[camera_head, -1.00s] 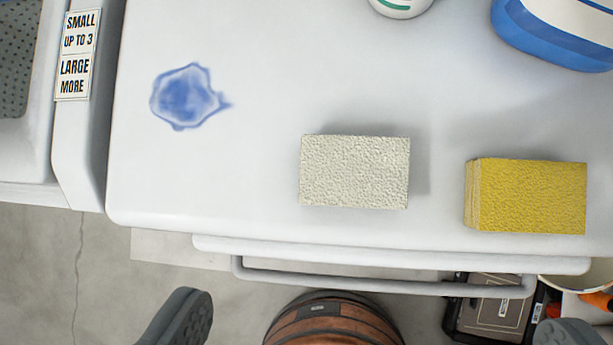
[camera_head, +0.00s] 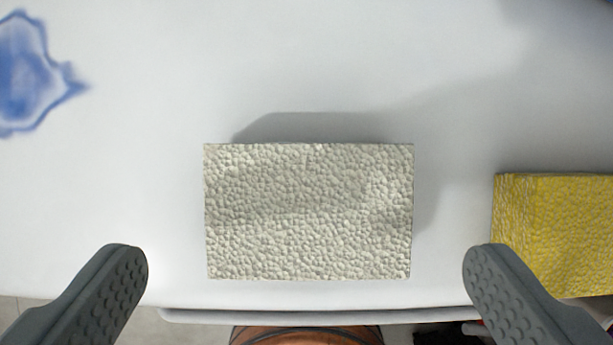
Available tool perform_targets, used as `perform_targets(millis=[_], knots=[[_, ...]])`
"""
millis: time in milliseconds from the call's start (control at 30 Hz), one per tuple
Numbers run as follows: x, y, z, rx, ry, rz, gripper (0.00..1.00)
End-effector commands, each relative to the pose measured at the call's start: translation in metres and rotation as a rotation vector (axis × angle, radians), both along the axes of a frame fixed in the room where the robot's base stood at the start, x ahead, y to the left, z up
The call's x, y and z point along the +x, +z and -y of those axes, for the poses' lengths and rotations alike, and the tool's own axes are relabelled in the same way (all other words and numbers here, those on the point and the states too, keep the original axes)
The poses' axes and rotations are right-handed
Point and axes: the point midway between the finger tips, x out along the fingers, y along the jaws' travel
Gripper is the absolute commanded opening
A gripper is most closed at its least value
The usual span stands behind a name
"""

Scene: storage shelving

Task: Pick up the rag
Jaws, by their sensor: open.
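Two block-shaped cloths or sponges lie on the white surface, and I cannot tell for sure which one is the rag. The off-white textured one (camera_head: 309,211) is in the middle of the view. The yellow one (camera_head: 560,235) is at the right edge, partly cut off and partly behind my right finger. My gripper (camera_head: 305,268) is open and empty. Its two dark grey fingers are wide apart, one to each side of the off-white block's near end, and not visibly touching it.
A blue stain (camera_head: 28,80) marks the white surface (camera_head: 300,55) at the upper left. The surface's front edge and a rail run along the bottom, with floor below. The area behind and left of the off-white block is clear.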

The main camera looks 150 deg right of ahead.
Motion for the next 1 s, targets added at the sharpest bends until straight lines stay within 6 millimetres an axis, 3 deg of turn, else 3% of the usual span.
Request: perform_targets(millis=[400, 667, 867, 1000], knots=[[0.012, -0.045, -0.006, -0.001, 0.0, -0.002, 1.0], [0.013, -0.049, -0.007, 0.0, 0.0, 0.0, 1.0], [0.013, -0.049, -0.007, 0.0, 0.0, 0.0, 0.65], [0.013, -0.049, -0.007, 0.0, 0.0, 0.0, 0.6]])
